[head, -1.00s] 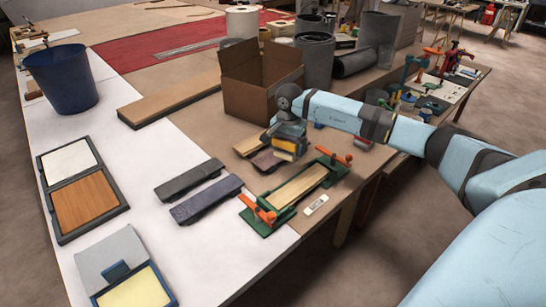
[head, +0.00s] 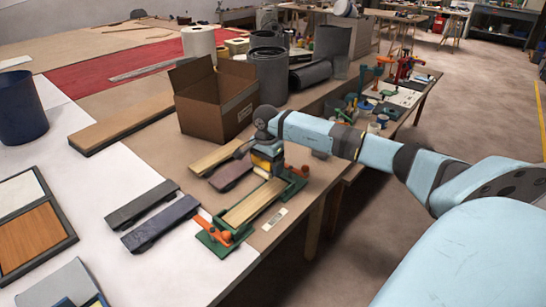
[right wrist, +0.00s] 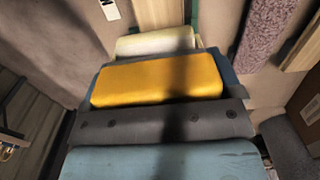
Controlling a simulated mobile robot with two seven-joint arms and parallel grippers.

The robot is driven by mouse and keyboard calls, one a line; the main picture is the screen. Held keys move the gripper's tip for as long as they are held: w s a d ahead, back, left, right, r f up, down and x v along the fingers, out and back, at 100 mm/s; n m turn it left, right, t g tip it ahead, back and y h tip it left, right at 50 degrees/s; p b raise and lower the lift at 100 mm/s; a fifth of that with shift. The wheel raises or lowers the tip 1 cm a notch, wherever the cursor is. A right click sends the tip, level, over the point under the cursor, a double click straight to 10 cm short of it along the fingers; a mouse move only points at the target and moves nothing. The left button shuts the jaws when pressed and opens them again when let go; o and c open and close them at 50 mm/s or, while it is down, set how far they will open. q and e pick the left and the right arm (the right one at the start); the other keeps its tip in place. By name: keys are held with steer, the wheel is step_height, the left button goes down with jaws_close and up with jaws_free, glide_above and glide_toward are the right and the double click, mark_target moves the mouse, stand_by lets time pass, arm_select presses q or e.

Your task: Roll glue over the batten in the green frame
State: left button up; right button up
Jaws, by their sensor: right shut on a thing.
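The green frame (head: 213,241) lies on the bench with orange clamps at its ends and a pale wooden batten (head: 250,204) along its middle. My right gripper (head: 266,150) is at the frame's far end, shut on a roller tool with a yellow body (right wrist: 158,80) and a cream roller (right wrist: 155,42). In the right wrist view the batten (right wrist: 158,13) shows just beyond the cream roller. I cannot tell whether the roller touches the batten. A tray with a pale yellow pad (head: 96,300) is cut off at the bottom left.
Two dark blocks (head: 160,223) lie left of the frame. A wooden-topped block (head: 215,158) and a maroon-topped block (head: 232,175) lie by its far end. A cardboard box (head: 215,103) stands behind them. A small white label (head: 275,219) lies by the bench's right edge.

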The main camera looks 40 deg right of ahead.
steer(key=s+a+p, duration=0.1)
steer(key=a+p, duration=0.3)
steer(key=a, duration=1.1)
steer(key=shift+a+p, duration=0.3)
steer(key=shift+a, duration=0.1)
steer(key=shift+s, duration=0.1)
